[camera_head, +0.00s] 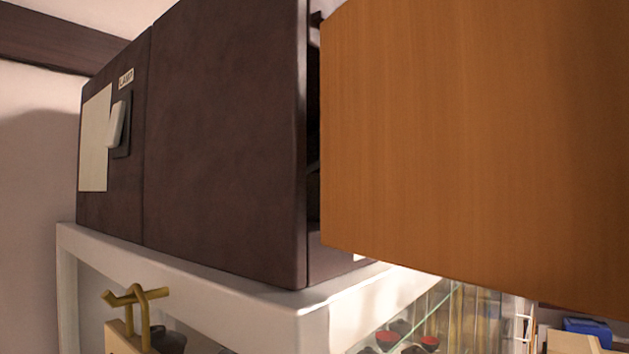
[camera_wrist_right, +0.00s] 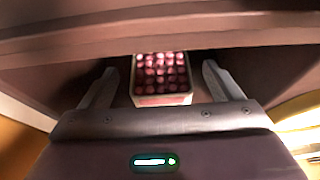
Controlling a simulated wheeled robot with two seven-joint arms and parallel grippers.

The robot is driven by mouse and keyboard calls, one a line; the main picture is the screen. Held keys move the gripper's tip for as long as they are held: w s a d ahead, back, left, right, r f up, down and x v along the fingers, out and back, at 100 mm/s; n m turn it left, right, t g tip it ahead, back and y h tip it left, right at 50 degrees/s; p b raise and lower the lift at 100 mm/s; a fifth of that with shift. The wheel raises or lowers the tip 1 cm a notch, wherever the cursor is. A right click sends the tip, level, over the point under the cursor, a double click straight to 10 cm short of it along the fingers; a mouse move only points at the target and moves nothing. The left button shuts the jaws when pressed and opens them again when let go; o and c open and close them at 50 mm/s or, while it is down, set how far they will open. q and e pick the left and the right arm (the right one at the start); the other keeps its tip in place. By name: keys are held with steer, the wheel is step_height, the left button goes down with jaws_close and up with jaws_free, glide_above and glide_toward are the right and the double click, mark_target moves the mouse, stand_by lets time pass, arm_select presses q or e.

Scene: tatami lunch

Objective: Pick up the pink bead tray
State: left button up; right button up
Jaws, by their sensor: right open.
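The pink bead tray (camera_wrist_right: 161,100) shows in the right wrist view as a small pale-rimmed box filled with rows of pink and dark red beads. It sits inside a dark brown compartment, under an overhanging edge. My right gripper (camera_wrist_right: 160,82) is open, with one finger to the left of the tray and one to the right. The fingers look apart from the tray, which lies between and ahead of them. Neither the tray nor my right gripper shows in the head view. My left gripper is in neither view.
In the head view a dark brown cabinet (camera_head: 225,140) stands on a white shelf frame (camera_head: 190,283). A large orange-brown wooden panel (camera_head: 470,140) blocks the right side. Dark red bowls (camera_head: 388,340) stand behind glass below. A blue box (camera_head: 587,328) is at the lower right.

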steer(key=x, duration=0.3)
steer(key=shift+w+a+r+p, duration=0.1)
steer(key=shift+r+p, duration=0.05)
steer(key=shift+p, duration=0.2)
steer(key=shift+w+a, duration=0.1)
steer(key=shift+a, duration=0.05)
steer(key=shift+s+d, duration=0.2)
steer(key=shift+d, duration=0.05)
steer(key=shift+c, duration=0.7)
steer(key=shift+w+a, duration=0.1)
steer(key=shift+a, duration=0.05)
steer(key=c, duration=0.9)
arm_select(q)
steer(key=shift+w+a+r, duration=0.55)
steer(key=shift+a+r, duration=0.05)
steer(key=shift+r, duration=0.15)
arm_select(e)
steer(key=shift+c, duration=0.4)
